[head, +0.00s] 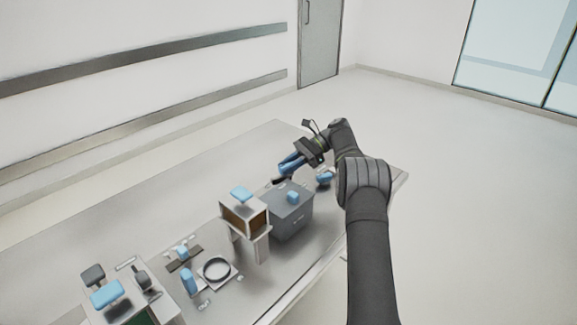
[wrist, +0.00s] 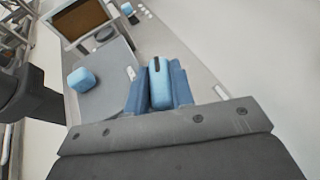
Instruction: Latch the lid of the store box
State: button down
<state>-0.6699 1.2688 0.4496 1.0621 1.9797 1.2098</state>
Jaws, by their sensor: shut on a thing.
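The grey store box (head: 292,223) stands on the table, with its lid (head: 283,203) lying flat on top, seemingly closed. A blue knob (head: 292,197) sits on the lid; it also shows in the wrist view (wrist: 82,80). My gripper (head: 281,178) is at the far edge of the box. In the wrist view my gripper (wrist: 160,90) has its blue fingers shut on a light blue handle (wrist: 158,80) with a dark slot. The handle is beside the lid, probably the latch. Where it joins the box is hidden, so I cannot tell the latch's state.
A white stand with a brown panel (head: 246,220) and blue top knob is close left of the box. A round ring fixture (head: 216,269) and small blue-handled parts are further left. Another blue part (head: 325,177) lies near my wrist. The table's back left is clear.

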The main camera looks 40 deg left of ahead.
jog(key=shift+s, duration=0.1)
jog(key=c, duration=1.2)
grip_release()
jog(key=shift+c, duration=0.2)
jog(key=shift+r+m+y, duration=0.1)
jog(key=shift+m+y, duration=0.3)
jog(key=shift+y, duration=0.1)
